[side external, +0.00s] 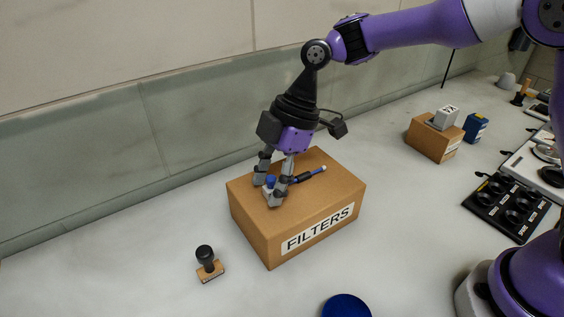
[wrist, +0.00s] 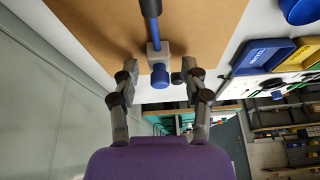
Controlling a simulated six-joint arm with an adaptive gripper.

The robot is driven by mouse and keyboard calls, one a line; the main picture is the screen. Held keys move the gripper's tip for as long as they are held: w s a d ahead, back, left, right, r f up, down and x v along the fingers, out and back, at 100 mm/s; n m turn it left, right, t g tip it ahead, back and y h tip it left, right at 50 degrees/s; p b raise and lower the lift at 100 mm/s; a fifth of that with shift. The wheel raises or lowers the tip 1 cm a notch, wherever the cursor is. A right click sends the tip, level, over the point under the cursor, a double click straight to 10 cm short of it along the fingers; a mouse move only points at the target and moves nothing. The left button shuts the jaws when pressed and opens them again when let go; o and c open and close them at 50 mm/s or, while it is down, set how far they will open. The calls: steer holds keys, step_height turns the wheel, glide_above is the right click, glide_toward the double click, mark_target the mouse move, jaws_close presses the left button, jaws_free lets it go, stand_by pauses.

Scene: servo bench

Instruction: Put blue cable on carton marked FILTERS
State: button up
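The carton marked FILTERS (side external: 330,195) stands on the bench with its label facing front; its brown top (wrist: 205,20) also shows in the wrist view. My gripper (side external: 268,192) is low over the carton's left part.
A hand stamp (side external: 208,264) stands front left of the carton, and a blue round object (side external: 346,306) is at the front edge. A smaller carton (side external: 433,138) bearing a grey box, a blue box (side external: 475,127) and a black tray (side external: 507,207) are to the right. A wall runs behind.

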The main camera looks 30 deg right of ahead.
steer(key=shift+s+d+r+m+t, duration=0.75)
steer(key=shift+d+r+m, duration=1.35)
steer(key=shift+r, duration=4.85)
steer(key=s+d+f+m+t+h, duration=0.2)
steer(key=s+d+f+m, duration=0.1)
steer(key=s+d+m, duration=0.3)
steer(key=s+d+f+m+t+h, duration=0.2)
steer(key=s+d+m, duration=0.4)
steer(key=d, duration=0.3)
steer(key=shift+f+m+h, duration=0.3)
steer(key=shift+f+m, duration=0.2)
steer(key=shift+f, duration=0.1)
